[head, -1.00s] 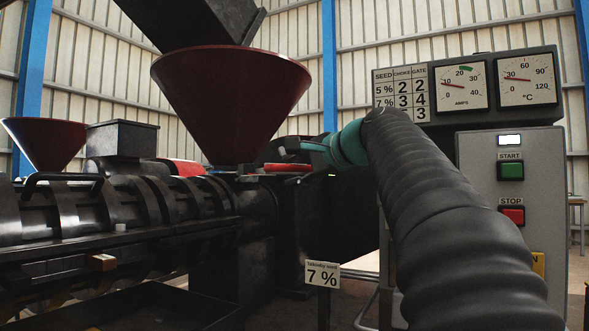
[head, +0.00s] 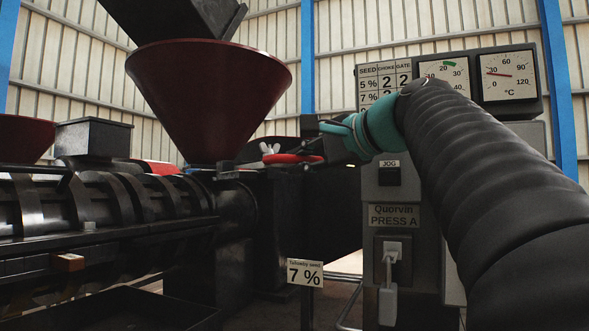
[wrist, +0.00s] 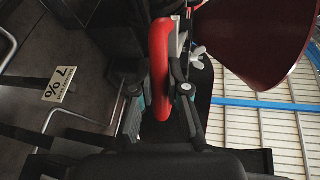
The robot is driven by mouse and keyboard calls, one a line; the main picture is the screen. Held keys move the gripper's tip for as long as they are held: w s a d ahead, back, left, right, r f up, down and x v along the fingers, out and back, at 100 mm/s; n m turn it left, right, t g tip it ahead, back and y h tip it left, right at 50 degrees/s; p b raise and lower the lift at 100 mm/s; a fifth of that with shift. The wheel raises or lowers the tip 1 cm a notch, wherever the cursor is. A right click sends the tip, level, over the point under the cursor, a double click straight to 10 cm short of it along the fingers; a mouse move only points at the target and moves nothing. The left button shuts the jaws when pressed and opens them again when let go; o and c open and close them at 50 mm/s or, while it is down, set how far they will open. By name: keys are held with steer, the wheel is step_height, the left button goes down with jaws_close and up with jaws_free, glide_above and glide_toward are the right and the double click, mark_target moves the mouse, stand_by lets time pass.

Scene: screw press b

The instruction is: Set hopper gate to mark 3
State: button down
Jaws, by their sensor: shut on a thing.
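The red gate handle (head: 285,159) sticks out to the right below the dark red hopper (head: 208,95). My gripper (head: 322,150) is at the handle's right end. In the wrist view my gripper (wrist: 155,88) is shut on the red handle (wrist: 160,60), with one finger on each side. A pale wing nut (head: 270,149) stands beside the handle. It also shows in the wrist view (wrist: 196,55), just right of the handle. The gate's scale marks cannot be made out. A chart (head: 384,88) lists seed, choke and gate numbers, partly covered by my arm.
A sign (head: 305,273) reading 7 % stands low in front of the press. The dark press barrel (head: 110,210) runs to the left. A grey control cabinet (head: 405,175) with a JOG switch and two dial gauges stand at right, partly behind my arm.

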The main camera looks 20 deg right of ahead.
steer(key=shift+s, duration=0.35)
steer(key=c, duration=1.1)
jaws_free()
steer(key=shift+c, duration=0.2)
steer(key=shift+s+d, duration=0.1)
steer(key=v, duration=1.1)
steer(key=shift+s+d, duration=0.2)
steer(key=shift+s, duration=0.15)
